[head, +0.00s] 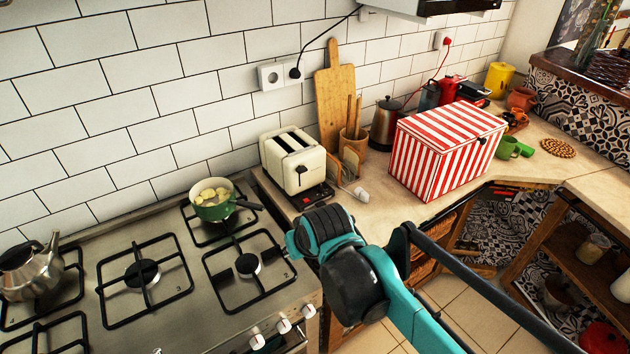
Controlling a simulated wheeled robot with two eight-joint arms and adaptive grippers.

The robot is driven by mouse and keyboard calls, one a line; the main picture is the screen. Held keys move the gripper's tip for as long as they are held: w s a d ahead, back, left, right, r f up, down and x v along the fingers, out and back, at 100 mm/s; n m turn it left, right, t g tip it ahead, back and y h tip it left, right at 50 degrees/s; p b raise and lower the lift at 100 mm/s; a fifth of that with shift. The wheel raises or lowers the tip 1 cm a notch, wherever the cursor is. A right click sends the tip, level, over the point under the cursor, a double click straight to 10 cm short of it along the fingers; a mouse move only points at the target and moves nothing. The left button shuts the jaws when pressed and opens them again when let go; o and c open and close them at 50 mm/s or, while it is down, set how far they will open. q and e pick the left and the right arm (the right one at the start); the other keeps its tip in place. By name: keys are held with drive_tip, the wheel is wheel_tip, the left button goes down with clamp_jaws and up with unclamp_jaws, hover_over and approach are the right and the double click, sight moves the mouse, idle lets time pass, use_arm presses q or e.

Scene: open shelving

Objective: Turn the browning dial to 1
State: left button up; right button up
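The cream toaster (292,165) stands on the counter against the tiled wall, right of the stove. Two dark slots show on its top. A small dark control shows on its front, but it is too small to tell whether it is the browning dial, and no setting can be read. My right arm comes in from the lower right, and its teal and black end with the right gripper (318,228) is in front of and below the toaster, apart from it in the picture. Its fingers cannot be made out. My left gripper is not in view.
A green pot (213,209) sits on a back burner of the stove (190,310); a kettle (30,268) is at left. A red-striped box (440,155), cutting board (335,97) and utensil holder (353,138) crowd the counter (385,205) right of the toaster. A white object (361,194) lies nearby.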

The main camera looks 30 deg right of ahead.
drive_tip(key=w+d+r+m+g, duration=0.15)
drive_tip(key=w+d, duration=0.45)
drive_tip(key=w, duration=0.6)
drive_tip(key=m+g+h+b, duration=0.1)
drive_tip(key=m+b, duration=0.1)
drive_tip(key=m, duration=0.1)
approach(322, 187)
drive_tip(key=f, duration=0.2)
drive_tip(key=shift+n, duration=0.25)
drive_tip(key=b+x, duration=0.1)
drive_tip(key=x, duration=0.2)
drive_tip(key=w+b+x, duration=0.1)
drive_tip(key=x, duration=0.3)
drive_tip(key=shift+w+d, duration=0.1)
drive_tip(key=shift+d, duration=0.05)
clamp_jaws()
